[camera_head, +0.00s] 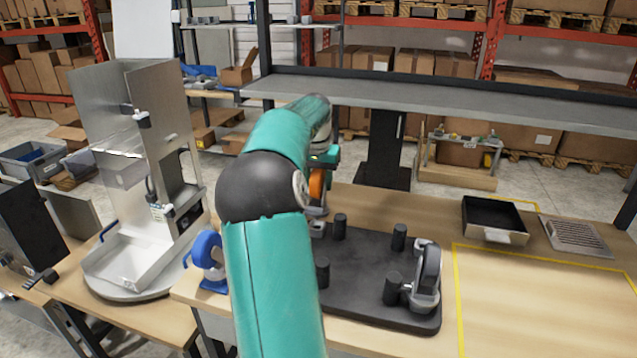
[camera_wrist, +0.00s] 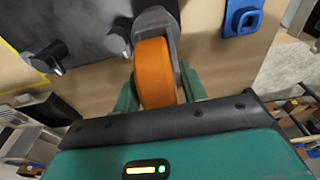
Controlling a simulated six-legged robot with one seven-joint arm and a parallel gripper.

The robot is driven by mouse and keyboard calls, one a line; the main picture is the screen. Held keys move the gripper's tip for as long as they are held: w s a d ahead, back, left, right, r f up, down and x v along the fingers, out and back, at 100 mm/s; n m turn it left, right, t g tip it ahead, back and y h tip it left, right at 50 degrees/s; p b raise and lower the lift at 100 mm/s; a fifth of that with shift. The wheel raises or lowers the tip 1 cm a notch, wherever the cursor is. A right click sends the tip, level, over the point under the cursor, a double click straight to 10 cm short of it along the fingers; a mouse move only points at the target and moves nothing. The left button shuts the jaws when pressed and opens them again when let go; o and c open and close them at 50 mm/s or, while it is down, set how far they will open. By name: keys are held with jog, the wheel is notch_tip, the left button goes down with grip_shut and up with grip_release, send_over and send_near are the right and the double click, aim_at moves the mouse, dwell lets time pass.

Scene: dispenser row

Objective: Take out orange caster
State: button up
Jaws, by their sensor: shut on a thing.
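The orange caster has an orange wheel (camera_wrist: 155,72) in a grey bracket. In the wrist view it stands between the two green fingers of my gripper (camera_wrist: 160,92), which are shut on it. In the head view a strip of the orange caster (camera_head: 316,184) shows behind my arm, which hides most of it and my gripper. It is at the far left edge of the black peg board (camera_head: 365,265). I cannot tell whether it touches the board or hangs just above it.
A grey caster (camera_head: 428,278) stands at the board's right side, among several black pegs. A black tray (camera_head: 494,218) and a grated plate (camera_head: 576,236) lie at right. The yellow-outlined area (camera_head: 540,305) is clear.

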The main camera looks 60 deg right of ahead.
jog(key=shift+r, duration=2.2)
